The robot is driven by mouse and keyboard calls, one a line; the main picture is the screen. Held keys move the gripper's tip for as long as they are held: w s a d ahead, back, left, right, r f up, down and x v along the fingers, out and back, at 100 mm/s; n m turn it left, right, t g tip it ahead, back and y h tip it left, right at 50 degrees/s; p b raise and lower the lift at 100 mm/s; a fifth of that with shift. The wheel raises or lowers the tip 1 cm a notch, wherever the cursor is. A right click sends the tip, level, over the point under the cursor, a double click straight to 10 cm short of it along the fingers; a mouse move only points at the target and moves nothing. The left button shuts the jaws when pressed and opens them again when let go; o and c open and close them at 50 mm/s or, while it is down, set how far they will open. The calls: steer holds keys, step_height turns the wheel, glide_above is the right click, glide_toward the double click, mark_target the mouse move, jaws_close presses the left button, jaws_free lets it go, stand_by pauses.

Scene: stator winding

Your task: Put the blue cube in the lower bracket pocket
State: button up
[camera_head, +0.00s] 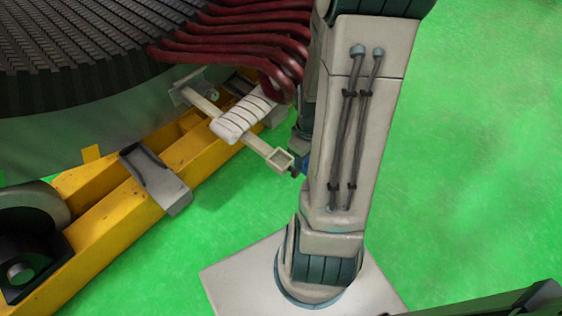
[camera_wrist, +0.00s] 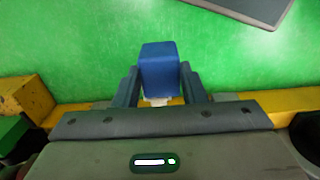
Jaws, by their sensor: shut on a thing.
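The blue cube (camera_wrist: 160,66) is held between the two dark fingers of my gripper (camera_wrist: 160,82) in the wrist view. In the head view only a sliver of the blue cube (camera_head: 306,166) shows beside my arm, which hides most of my gripper. A pale bracket (camera_head: 258,146) sticks out from the machine, with a square open pocket (camera_head: 281,158) at its end. The cube is close to the right of this pocket in the head view. A small pale piece shows just below the cube in the wrist view; I cannot tell whether it touches the cube.
A white wrapped bundle (camera_head: 243,115) sits on the bracket. Thick dark red coils (camera_head: 235,45) hang above it near my arm. A yellow frame (camera_head: 100,200) with a grey metal plate (camera_head: 160,182) runs under the large stator (camera_head: 75,45).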

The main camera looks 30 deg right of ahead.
steer(key=w+f+b, duration=0.1)
steer(key=w+f, duration=0.1)
steer(key=w, duration=0.1)
steer(key=w+a+f+b, duration=0.1)
steer(key=w+f, duration=0.1)
steer(key=w, duration=0.2)
steer(key=w+a+f+b, duration=0.1)
steer(key=w+f, duration=0.1)
steer(key=w, duration=0.1)
steer(key=shift+w+f, duration=0.4)
steer(key=shift+f+b, duration=1.1)
steer(key=shift+f, duration=0.75)
steer(key=shift+f, duration=0.2)
steer(key=o, duration=1)
steer(key=shift+r, duration=0.1)
